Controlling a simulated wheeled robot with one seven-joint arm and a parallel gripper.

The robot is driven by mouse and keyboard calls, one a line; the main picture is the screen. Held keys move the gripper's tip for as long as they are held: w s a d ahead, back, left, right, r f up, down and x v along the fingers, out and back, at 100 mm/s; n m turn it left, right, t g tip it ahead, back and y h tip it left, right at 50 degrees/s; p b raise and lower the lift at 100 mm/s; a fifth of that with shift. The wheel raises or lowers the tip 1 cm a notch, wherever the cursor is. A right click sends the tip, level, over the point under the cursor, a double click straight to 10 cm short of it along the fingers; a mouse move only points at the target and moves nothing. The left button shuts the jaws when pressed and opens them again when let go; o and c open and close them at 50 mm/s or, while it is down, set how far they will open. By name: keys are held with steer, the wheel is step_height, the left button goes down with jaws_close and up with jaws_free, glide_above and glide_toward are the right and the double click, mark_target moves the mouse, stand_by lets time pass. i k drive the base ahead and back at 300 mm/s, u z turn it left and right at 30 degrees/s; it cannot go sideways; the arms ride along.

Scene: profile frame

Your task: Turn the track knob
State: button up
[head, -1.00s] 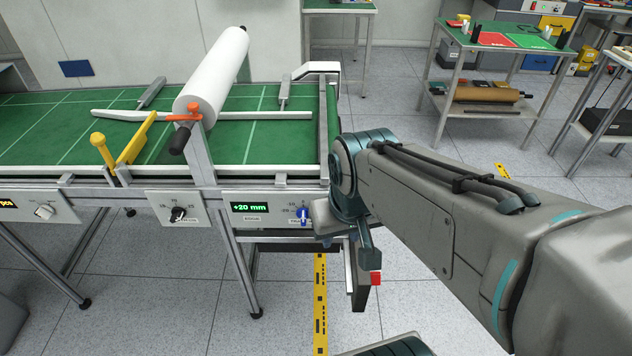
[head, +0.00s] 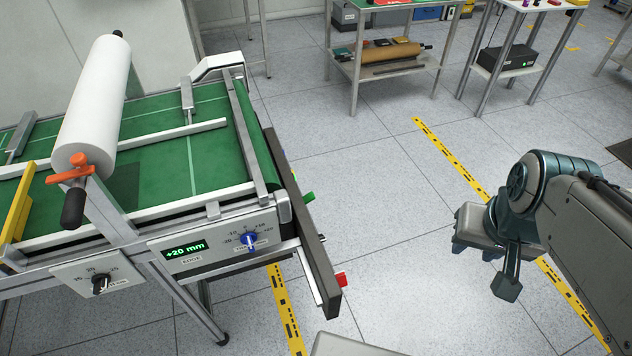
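A round blue knob (head: 249,240) sits on the front panel at the right end of the green conveyor, in the head view. It has a dial scale from -20 to +20 around it; the label below is too small to read surely. A display (head: 186,250) left of it reads +20 mm in green. The knob's exact pointing is hard to tell. My gripper (head: 492,262) hangs over the floor well to the right of the panel, apart from the knob. Its fingers are not clear enough to show whether they are open or shut.
A second panel with a black knob (head: 99,282) is on the left. A white roll (head: 92,105) stands above the green belt (head: 160,160). A dark end bar (head: 305,235) with red and green pieces juts out right of the panel. Floor between it and my gripper is clear.

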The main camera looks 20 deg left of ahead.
mark_target(248, 238)
steer(key=z, duration=0.45)
steer(key=i, duration=1.05)
steer(key=u, duration=2.4)
